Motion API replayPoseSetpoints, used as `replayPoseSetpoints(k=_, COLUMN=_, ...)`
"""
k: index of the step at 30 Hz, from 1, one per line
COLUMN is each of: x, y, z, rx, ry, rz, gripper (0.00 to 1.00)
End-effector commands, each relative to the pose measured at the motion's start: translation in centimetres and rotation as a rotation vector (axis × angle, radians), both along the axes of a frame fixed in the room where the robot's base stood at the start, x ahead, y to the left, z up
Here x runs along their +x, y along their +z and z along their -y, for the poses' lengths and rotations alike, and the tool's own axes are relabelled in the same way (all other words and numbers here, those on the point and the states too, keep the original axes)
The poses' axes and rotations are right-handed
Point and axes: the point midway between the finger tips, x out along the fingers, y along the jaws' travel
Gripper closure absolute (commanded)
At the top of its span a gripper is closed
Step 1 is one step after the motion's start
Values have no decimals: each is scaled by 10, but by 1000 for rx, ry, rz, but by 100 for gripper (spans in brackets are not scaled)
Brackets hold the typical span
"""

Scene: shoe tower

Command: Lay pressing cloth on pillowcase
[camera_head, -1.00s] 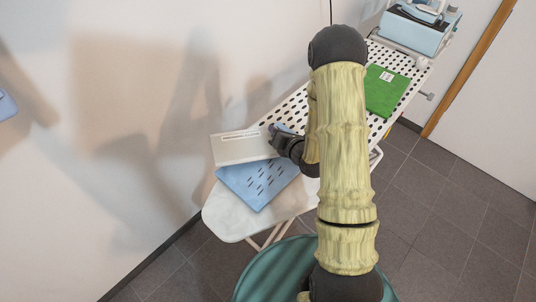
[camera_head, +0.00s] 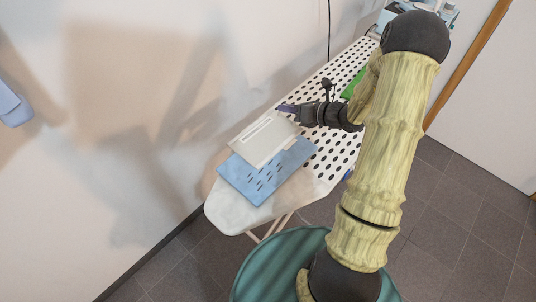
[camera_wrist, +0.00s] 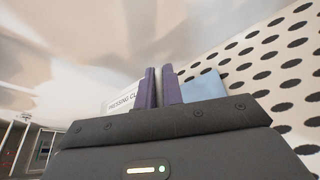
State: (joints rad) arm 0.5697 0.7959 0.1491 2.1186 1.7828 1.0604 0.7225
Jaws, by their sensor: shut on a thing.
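The pressing cloth (camera_head: 264,142) is a flat off-white piece with a label strip near its far edge. It covers the far part of the blue pillowcase (camera_head: 250,183); I cannot tell whether it touches it or hovers just above. The pillowcase lies flat on the near end of the ironing board and has dark slits. My gripper (camera_head: 286,108) is shut on the far right edge of the cloth. In the wrist view, the purple fingers (camera_wrist: 160,88) are close together, with the cloth's printed label (camera_wrist: 121,103) beside them and a blue corner of the pillowcase (camera_wrist: 204,86) to the right.
The ironing board (camera_head: 334,137) has a dotted cover and a plain white near end. A green item (camera_head: 354,83) lies farther along it, partly hidden by my arm. A light blue appliance (camera_head: 390,14) stands at the far end. The wall is close on the left.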

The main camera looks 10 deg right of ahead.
Motion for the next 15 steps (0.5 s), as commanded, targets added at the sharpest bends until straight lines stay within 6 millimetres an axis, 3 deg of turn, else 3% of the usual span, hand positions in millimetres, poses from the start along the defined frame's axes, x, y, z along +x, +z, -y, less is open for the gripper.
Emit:
replayPoseSetpoints(k=11, x=-2, y=2, z=5, rx=-2, ry=23, rz=2, gripper=100)
replayPoseSetpoints(k=15, x=-2, y=-6, z=4, rx=0, ry=23, rz=-1, gripper=100)
